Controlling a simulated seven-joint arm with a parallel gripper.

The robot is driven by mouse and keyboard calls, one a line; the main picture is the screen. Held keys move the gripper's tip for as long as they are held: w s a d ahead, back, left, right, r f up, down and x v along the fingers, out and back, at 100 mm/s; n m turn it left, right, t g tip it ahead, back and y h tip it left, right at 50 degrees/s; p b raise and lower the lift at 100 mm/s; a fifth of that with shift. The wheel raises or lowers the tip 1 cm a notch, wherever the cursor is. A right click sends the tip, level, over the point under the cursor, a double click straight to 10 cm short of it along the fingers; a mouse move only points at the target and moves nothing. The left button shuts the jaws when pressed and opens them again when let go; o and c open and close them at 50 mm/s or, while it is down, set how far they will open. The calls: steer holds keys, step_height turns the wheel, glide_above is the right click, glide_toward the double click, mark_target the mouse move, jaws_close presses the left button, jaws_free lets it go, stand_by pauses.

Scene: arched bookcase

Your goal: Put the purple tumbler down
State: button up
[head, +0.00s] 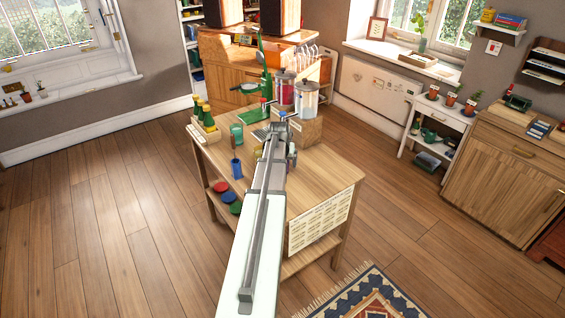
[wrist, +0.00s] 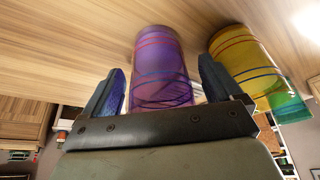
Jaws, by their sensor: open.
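In the wrist view the purple tumbler (wrist: 160,70), see-through with red and dark bands, stands between the two fingers of my gripper (wrist: 158,78). The fingers are apart, with a gap visible on each side of the tumbler. The wrist picture is turned over, with the wooden tabletop (wrist: 60,45) at the top; the tumbler's far end appears to rest on it. In the head view my arm covers much of this spot, and I cannot make out the purple tumbler clearly there.
A yellow tumbler (wrist: 245,65) and a green one (wrist: 291,106) stand close to the right in the wrist view. Drink dispensers (head: 306,100) and a bottle crate (head: 203,130) stand further back. The table's front right is clear.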

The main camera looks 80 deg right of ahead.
steer(key=v, duration=1.1)
steer(key=shift+a+r, duration=0.15)
steer(key=shift+r, duration=0.25)
steer(key=shift+f, duration=0.1)
